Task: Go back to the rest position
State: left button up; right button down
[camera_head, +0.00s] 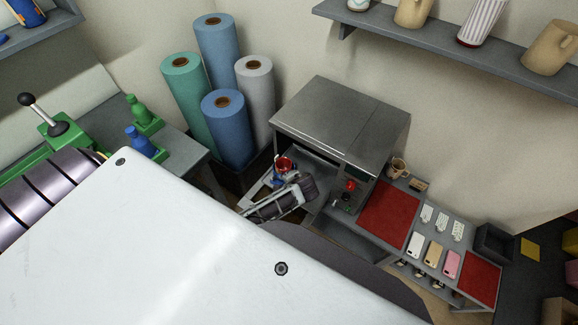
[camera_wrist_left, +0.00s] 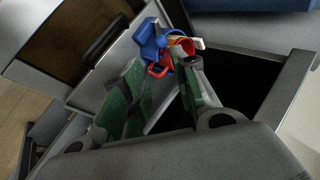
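My left gripper (camera_head: 288,183) is at the front of a grey metal box-shaped machine (camera_head: 345,108), low in the middle of the head view. In the left wrist view its green-padded fingers (camera_wrist_left: 160,68) stand apart with a clear gap. A small mug with red and blue parts (camera_head: 284,163) is by the fingertips. In the left wrist view the mug (camera_wrist_left: 166,48) is just beyond the tips, its red handle facing the gap. I cannot tell whether a finger touches it. My right gripper is not in view.
Blue, green and white rolls (camera_head: 226,125) stand left of the machine. A bench with a red mat (camera_head: 389,214), phone cases (camera_head: 432,254) and a brown mug (camera_head: 398,167) is at right. A shelf (camera_head: 450,48) with mugs is above. A green lever press (camera_head: 58,130) is at left.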

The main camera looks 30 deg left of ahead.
pick_arm(q)
jog(key=shift+s+d+r, duration=0.15)
jog(key=shift+r, duration=0.1)
dwell(0.5)
